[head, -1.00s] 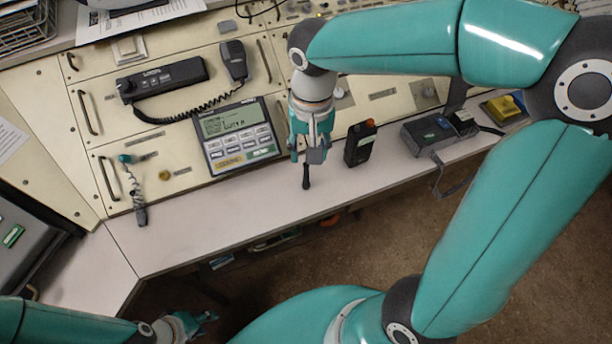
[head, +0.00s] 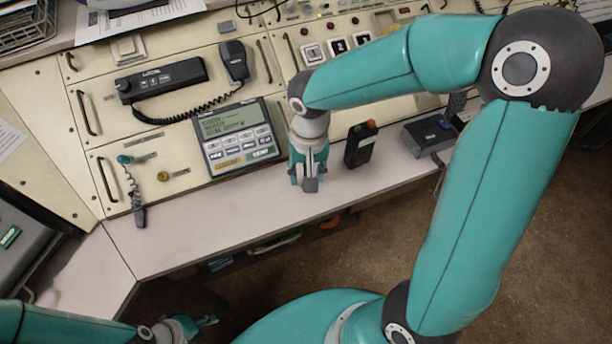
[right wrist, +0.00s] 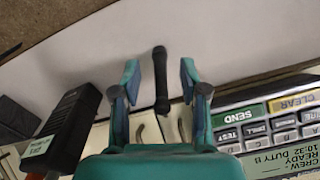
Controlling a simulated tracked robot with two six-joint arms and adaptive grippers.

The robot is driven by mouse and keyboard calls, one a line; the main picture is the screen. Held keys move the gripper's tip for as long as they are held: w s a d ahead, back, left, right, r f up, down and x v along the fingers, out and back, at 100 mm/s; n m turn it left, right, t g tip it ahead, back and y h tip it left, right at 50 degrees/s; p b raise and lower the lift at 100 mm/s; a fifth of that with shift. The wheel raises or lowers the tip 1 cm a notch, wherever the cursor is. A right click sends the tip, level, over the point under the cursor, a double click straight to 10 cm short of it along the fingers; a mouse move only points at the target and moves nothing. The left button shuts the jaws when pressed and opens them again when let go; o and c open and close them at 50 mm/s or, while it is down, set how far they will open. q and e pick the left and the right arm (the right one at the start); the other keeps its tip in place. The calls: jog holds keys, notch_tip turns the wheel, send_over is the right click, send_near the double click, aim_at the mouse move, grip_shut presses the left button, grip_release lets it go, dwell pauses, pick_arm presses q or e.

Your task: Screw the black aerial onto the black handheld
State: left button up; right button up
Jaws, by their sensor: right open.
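The black aerial (right wrist: 160,78) shows in the right wrist view as a short dark rod against the pale desk, thicker at both ends. My right gripper (right wrist: 164,88) is open, with one finger on each side of the aerial and a gap to both. In the head view the right gripper (head: 308,186) points down over the desk and hides the aerial. The black handheld (head: 361,144), with an orange knob on top, stands just right of this gripper; it also shows in the right wrist view (right wrist: 70,125). My left gripper (head: 192,324) is low at the left, away from both; its jaws are unclear.
A keypad unit with a screen (head: 239,137) is left of the right gripper. A radio (head: 162,79) with a corded microphone (head: 233,60) is behind it. A dark box (head: 430,135) is right of the handheld. The desk front (head: 215,225) is clear.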

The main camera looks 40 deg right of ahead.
jog(key=shift+f, duration=0.95)
grip_shut()
jog(key=shift+r, duration=0.1)
notch_tip(320, 180, up, 20)
jog(key=p, duration=0.2)
jog(key=shift+p, duration=0.3)
